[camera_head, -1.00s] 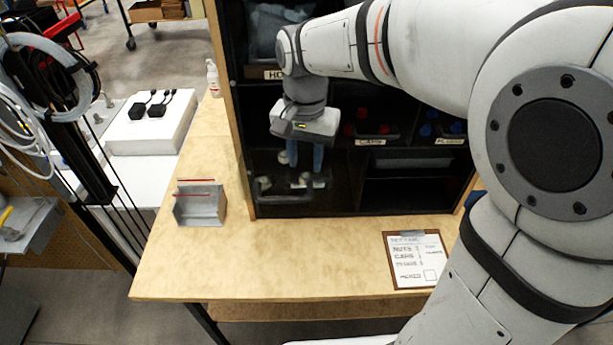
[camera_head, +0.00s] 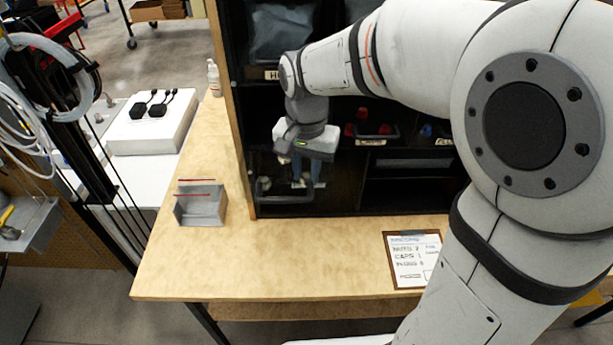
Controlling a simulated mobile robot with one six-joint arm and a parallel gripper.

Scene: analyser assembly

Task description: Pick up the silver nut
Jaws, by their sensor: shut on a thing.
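My gripper (camera_head: 307,178) points down inside the black shelf unit, with its blue fingers over a clear bin (camera_head: 268,196) in the lower left compartment. The fingers are shut on a small silver nut (camera_head: 299,184), which shows only as a few pale pixels between and beside the fingertips. Its exact seating in the fingers is too small to tell. Whether it is clear of the bin cannot be told.
Red caps (camera_head: 384,129) and blue plugs (camera_head: 426,131) sit in compartments to the right. A grey metal holder (camera_head: 202,205) stands on the wooden table (camera_head: 250,260). A clipboard (camera_head: 408,258) lies at the front right. The table's front middle is clear.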

